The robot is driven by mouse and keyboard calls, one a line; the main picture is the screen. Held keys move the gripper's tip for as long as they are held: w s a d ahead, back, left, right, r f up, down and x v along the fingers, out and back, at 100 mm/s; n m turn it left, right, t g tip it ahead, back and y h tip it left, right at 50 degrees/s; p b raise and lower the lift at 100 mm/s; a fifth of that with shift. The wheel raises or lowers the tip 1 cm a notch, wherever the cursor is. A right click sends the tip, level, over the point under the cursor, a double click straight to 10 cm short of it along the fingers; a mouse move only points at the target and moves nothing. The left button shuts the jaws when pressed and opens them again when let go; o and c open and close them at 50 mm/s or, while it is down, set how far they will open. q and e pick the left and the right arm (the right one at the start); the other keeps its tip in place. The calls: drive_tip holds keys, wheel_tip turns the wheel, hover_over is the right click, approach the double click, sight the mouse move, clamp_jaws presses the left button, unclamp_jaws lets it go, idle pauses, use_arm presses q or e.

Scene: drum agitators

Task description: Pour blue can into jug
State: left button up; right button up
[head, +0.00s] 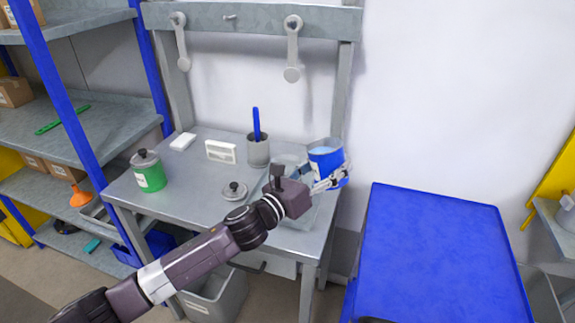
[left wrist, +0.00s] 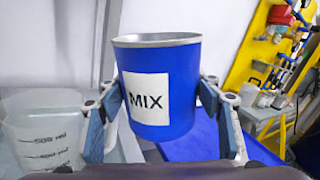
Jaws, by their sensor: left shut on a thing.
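The blue can (head: 327,162) is open at the top, with light blue contents showing inside. My left gripper (head: 333,181) is shut on it, near the right end of the grey workbench. In the left wrist view the can (left wrist: 160,60) bears a white MIX label and looks roughly upright between the two fingers. The translucent jug (left wrist: 42,128), with measuring marks, stands to the left of the can and apart from it. In the head view my arm and gripper hide much of the jug's area. My right gripper is not in view.
Shelves (head: 80,125) stand at the left.

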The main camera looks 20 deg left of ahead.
sight(328, 143)
use_arm(q)
drive_tip(key=shift+w+a+r+n, duration=0.1)
drive_tip(key=shift+a+r+n, duration=0.25)
drive_tip(key=shift+r+n, duration=0.25)
drive_tip(key=shift+a+n+t+b, duration=0.15)
drive_tip(key=shift+n+t+b, duration=0.15)
drive_tip(key=shift+b, duration=0.05)
drive_tip(key=shift+w+a+r+n, duration=0.15)
drive_tip(key=shift+a+r+n, duration=0.2)
drive_tip(key=shift+n, duration=0.35)
drive_tip(key=shift+w+a+r+n+t+b, duration=0.1)
drive_tip(key=shift+a+r+n+t+b, duration=0.25)
drive_tip(key=shift+n, duration=0.35)
idle(0.4)
drive_tip(key=shift+a+r+n, duration=0.15)
drive_tip(key=shift+r+n, duration=0.3)
drive_tip(key=shift+n, duration=0.35)
idle(1.0)
drive_tip(key=shift+f+n+t+y+b, duration=0.25)
drive_tip(key=shift+n+b, duration=0.25)
drive_tip(key=shift+n, duration=0.2)
drive_tip(key=shift+f+n+t+y+b, duration=0.1)
drive_tip(key=shift+n+y+b, duration=0.15)
drive_tip(key=shift+n+b, duration=0.35)
idle(2.2)
